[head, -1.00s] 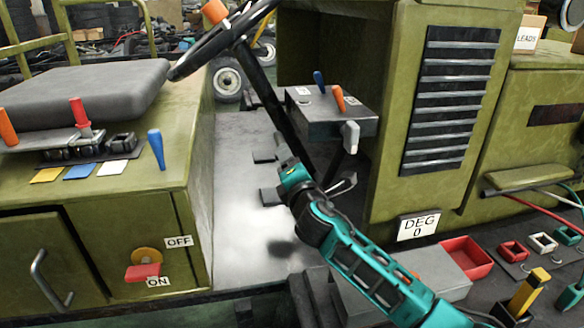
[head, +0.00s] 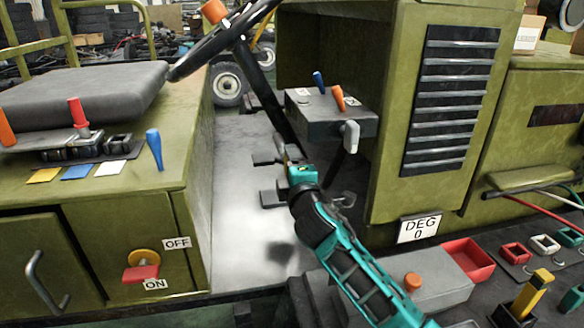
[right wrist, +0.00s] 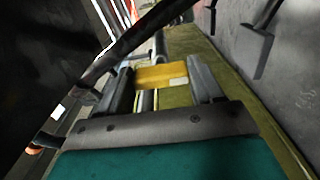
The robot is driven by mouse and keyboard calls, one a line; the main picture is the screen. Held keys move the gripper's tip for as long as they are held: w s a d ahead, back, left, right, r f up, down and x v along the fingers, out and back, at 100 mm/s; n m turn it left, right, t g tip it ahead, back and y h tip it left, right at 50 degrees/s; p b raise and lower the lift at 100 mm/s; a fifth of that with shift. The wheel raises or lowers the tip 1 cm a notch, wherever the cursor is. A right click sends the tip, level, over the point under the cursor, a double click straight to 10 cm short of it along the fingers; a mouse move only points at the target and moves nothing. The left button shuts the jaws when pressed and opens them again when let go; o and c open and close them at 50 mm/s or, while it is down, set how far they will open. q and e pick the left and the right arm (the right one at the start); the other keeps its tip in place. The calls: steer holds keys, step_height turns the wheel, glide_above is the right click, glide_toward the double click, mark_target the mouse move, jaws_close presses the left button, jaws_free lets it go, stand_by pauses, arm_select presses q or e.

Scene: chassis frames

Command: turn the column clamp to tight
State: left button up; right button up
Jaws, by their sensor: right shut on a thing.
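My right gripper (head: 290,158) is at the lower part of the black steering column (head: 265,90); its teal arm comes in from the lower right. In the right wrist view the two grey fingers (right wrist: 163,82) are closed on a yellow piece (right wrist: 155,77) with a pale patch. It looks like the column clamp's handle, but the clamp body cannot be made out. In the head view the gripper mostly hides this piece. My left gripper is not in view.
A grey control box (head: 330,115) with blue and orange levers stands right of the column. The steering wheel (head: 225,40) is above. Black pedals (head: 270,197) are close beside the wrist. A grey box with an orange knob (head: 412,281) lies near my forearm.

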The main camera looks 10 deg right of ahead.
steer(key=shift+d+r, duration=0.1)
steer(key=shift+r, duration=0.1)
steer(key=o, duration=0.8)
steer(key=shift+c, duration=0.2)
steer(key=o, duration=0.3)
steer(key=shift+w+f, duration=0.1)
steer(key=shift+f, duration=0.05)
steer(key=s, duration=1.3)
steer(key=shift+p, duration=0.35)
